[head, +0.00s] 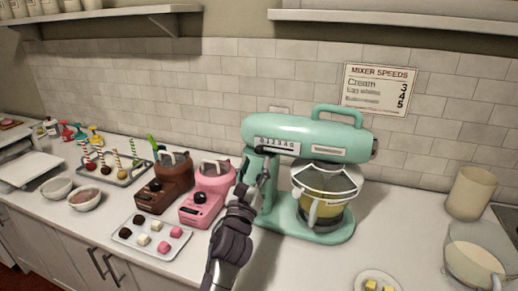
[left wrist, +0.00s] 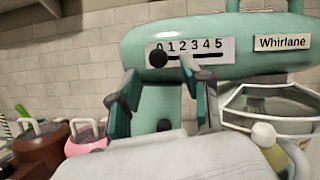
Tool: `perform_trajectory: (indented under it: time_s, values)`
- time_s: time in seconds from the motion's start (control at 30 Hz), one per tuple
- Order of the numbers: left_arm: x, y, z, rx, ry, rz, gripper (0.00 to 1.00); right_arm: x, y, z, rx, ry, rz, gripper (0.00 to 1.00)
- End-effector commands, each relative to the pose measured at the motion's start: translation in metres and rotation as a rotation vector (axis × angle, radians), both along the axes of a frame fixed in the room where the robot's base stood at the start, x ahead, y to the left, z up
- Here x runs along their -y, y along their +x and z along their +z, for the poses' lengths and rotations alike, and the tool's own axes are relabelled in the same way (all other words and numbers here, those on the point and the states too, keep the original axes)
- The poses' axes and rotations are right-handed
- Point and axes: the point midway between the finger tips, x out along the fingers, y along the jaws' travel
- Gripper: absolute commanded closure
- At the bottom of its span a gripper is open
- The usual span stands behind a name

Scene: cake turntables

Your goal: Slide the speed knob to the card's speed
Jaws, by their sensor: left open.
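The teal mixer (head: 330,132) stands on the counter and carries the label "Whirlane" in the left wrist view (left wrist: 282,43). Its white speed scale (head: 277,145) reads 0 to 5. The black round speed knob (left wrist: 158,57) sits at the left end of the slot, by the 0. The mixer speeds card (head: 380,89) on the wall lists Cream 3, a second line 4 that looks like egg whites, and a blurred third line 5. My left gripper (head: 261,166) is open in front of the scale, fingers (left wrist: 160,88) apart and a little below the knob. My right gripper is out of view.
A mixing bowl with a clear lid (head: 325,196) sits under the mixer head. Brown (head: 165,184) and pink (head: 208,191) machines and a sweets tray (head: 124,238) stand left. A glass bowl (head: 475,262) and beige canister (head: 470,193) stand right.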

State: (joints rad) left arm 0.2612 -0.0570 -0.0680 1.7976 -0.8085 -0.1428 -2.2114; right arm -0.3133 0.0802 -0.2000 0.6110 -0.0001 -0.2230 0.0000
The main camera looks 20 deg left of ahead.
Motion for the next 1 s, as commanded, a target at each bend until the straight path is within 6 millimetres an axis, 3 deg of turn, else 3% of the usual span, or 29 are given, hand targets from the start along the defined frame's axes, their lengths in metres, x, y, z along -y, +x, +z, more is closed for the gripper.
perform_trajectory:
  time_s: [0.1,0.2,0.63,0.9,1.0]
  values:
    - [-0.001,0.019,0.01,-0.001,-0.003,0.0,0.52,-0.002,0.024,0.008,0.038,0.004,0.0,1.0]
    - [-0.001,0.029,0.013,-0.001,-0.002,0.0,0.52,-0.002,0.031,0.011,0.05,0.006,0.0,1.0]
    - [-0.002,0.038,0.015,-0.001,-0.002,0.0,0.52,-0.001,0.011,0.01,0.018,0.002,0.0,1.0]
    - [-0.002,0.038,0.015,-0.001,-0.002,0.0,0.97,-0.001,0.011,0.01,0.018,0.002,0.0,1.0]
    - [-0.002,0.038,0.015,-0.001,-0.002,0.0,1.0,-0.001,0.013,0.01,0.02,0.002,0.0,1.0]
